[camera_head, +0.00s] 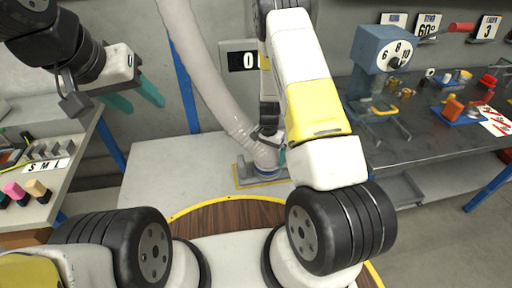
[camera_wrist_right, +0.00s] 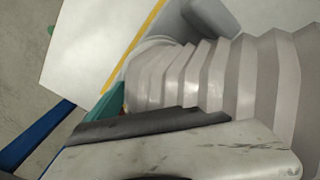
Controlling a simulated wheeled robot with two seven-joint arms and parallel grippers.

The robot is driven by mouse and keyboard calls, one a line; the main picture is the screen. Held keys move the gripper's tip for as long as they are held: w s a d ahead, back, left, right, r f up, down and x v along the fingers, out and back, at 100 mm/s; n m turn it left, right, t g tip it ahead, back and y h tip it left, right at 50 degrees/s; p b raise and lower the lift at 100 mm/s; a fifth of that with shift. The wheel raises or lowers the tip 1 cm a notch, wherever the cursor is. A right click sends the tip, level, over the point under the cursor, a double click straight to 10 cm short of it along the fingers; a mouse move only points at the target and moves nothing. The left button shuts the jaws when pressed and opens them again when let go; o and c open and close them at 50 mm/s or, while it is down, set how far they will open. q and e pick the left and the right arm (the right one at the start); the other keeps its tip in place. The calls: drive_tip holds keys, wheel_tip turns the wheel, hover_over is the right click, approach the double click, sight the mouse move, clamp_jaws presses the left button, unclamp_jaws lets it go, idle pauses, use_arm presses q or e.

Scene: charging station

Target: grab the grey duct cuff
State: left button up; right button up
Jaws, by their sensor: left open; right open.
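The grey duct cuff (camera_head: 264,156) is at the lower end of a pale grey hose (camera_head: 205,75) and stands on a flat grey base with a yellow edge, in the middle of the head view. My right gripper (camera_head: 276,150) is at the cuff, largely hidden behind my right arm. In the right wrist view, the ribbed grey duct (camera_wrist_right: 205,75) fills the upper right, close to a teal finger (camera_wrist_right: 104,104); the other finger is hidden. The jaws are open, and I cannot tell whether they touch it. My left gripper (camera_head: 138,103) is open and empty, raised at the upper left.
A white table (camera_head: 165,165) lies under the cuff's base. A dark workbench (camera_head: 440,125) with a blue press (camera_head: 380,60) and small parts stands at the right. A left bench (camera_head: 50,185) holds coloured blocks. A round wooden surface (camera_head: 225,220) is in front of me.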

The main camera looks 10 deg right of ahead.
sight(267, 160)
wheel_tip(267, 160, down, 6)
drive_tip(key=shift+s+r, duration=0.1)
drive_tip(key=c, duration=1.3)
